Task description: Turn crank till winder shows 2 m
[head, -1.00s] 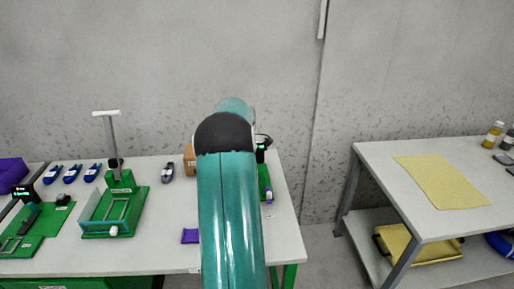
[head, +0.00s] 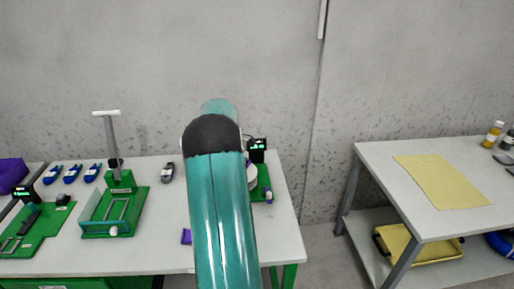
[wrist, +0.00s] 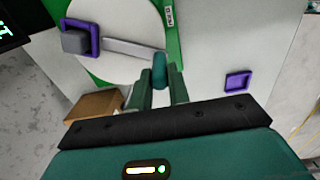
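The winder stands at the back right of the left table, partly behind my arm in the head view. Its white drum (head: 252,178), green base (head: 263,184) and black display (head: 257,145) with green characters show there; the reading is too small to make out. In the wrist view the white drum (wrist: 115,28) fills the upper left, with the grey crank arm (wrist: 130,48) across it. The teal crank knob (wrist: 160,72) sits between the fingertips of my gripper (wrist: 160,82), which look closed on it. The display (wrist: 12,25) is cut off at the upper left corner.
A purple square piece (wrist: 237,81) lies on the table beside the winder. A brown box (wrist: 93,105) is near the left finger. A green fixture with an upright lever (head: 110,145) stands left of my arm. A second table (head: 375,170) with a yellow cloth is at right.

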